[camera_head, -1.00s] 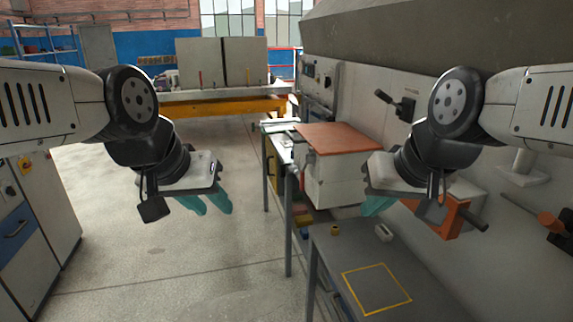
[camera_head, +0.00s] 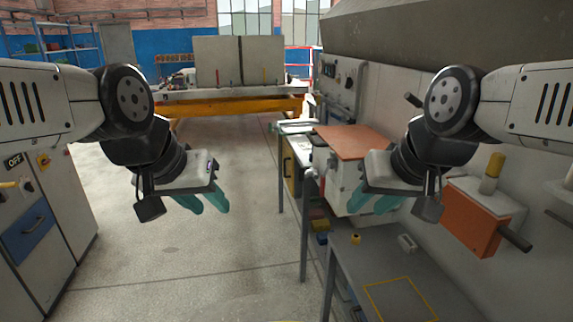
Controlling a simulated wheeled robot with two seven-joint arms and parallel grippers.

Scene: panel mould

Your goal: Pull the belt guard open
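No part is clearly marked as the belt guard. An orange box (camera_head: 470,222) with a dark handle sticking out is on the wall side at the right; I cannot tell if it is the guard. A flat orange-brown panel (camera_head: 355,141) lies on top of a white box unit at the centre right. My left gripper (camera_head: 204,200) hangs over open floor, its teal fingers apart and empty. My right gripper (camera_head: 376,203) is in front of the white box unit in the picture, its fingers apart with nothing seen between them. It appears left of the orange box.
A grey bench (camera_head: 372,262) with a yellow outlined square stands at the lower right. A grey cabinet (camera_head: 45,225) with a blue drawer stands at the left. A yellow-framed machine (camera_head: 235,105) is at the back. The concrete floor (camera_head: 180,260) between is clear.

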